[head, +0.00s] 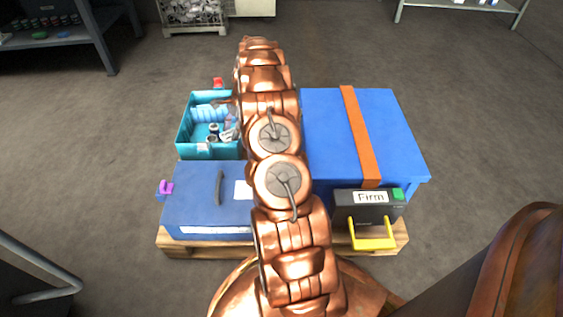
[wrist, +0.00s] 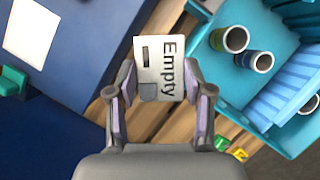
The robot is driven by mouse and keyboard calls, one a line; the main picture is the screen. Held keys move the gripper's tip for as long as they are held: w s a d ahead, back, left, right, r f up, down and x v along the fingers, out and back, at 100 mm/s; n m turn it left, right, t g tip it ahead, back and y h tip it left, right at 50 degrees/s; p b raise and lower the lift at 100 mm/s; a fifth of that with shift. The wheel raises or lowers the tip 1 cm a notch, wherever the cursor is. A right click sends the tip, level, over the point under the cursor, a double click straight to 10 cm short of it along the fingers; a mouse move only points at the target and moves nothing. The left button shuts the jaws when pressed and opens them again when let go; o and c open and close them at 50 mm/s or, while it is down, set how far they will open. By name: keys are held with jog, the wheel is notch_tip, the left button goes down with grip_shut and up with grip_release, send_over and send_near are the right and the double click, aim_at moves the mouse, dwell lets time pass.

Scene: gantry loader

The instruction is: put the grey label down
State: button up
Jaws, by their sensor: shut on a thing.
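My gripper (wrist: 160,85) is shut on a pale grey label (wrist: 158,53) that reads "Empty", holding it by its two side edges. In the wrist view the label appears above wooden slats (wrist: 172,25), between a blue surface and a teal crate (wrist: 206,50). I cannot tell how high above the slats it is. In the head view my arm hides most of the gripper, and I cannot make out the label there.
The open teal crate (head: 181,145) holds several small cylinders. A blue case with a handle (head: 195,190) and a larger blue box (head: 325,125) with an orange strap (head: 358,135) rest on the pallet (head: 175,247). A dark unit marked "Firm" (head: 345,213) stands at front right.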

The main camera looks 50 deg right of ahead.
jog(key=s+d+f+m+b, duration=0.2)
jog(key=s+d+f+m, duration=0.1)
jog(key=s+d+f, duration=0.45)
jog(key=shift+t, duration=0.4)
jog(key=f+b, duration=0.1)
jog(key=f, duration=0.2)
jog(key=w+f+b, duration=0.1)
jog(key=f, duration=0.3)
jog(key=w+f+b, duration=0.1)
jog(key=f, duration=0.3)
jog(key=shift+b, duration=0.4)
jog(key=shift+r, duration=0.15)
jog(key=shift+w, duration=0.1)
jog(key=o, duration=1)
jog(key=shift+h, duration=0.3)
jog(key=shift+o, duration=0.2)
